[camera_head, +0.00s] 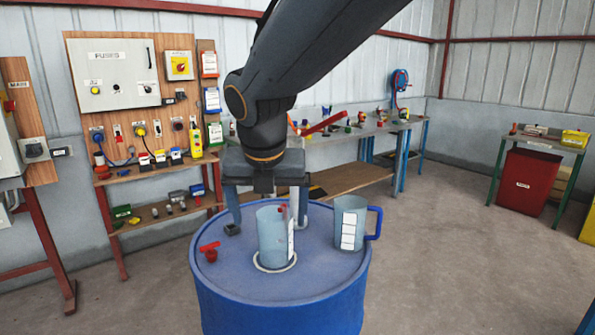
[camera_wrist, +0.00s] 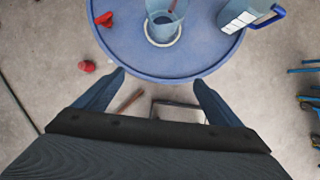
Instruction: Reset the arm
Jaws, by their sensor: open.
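My gripper (camera_head: 266,226) hangs pointing down over the blue drum (camera_head: 280,312). Its two fingers are apart, and in the wrist view the gap between the fingertips (camera_wrist: 159,78) is empty. A clear bluish cup (camera_head: 270,238) with a white label and something red inside stands upright in a pale ring on the drum top. In the wrist view the cup (camera_wrist: 166,24) is beyond the fingertips, apart from them. A similar jug (camera_head: 348,230) with a blue handle stands to its right, also in the wrist view (camera_wrist: 240,12).
A red valve handle (camera_head: 209,251) is on the drum's left. A tool board (camera_head: 130,110) and shelf stand at the back left. A long workbench (camera_head: 345,180) is behind, and a red bin (camera_head: 527,180) at right. The wrist view shows a red object (camera_wrist: 87,66) on the floor.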

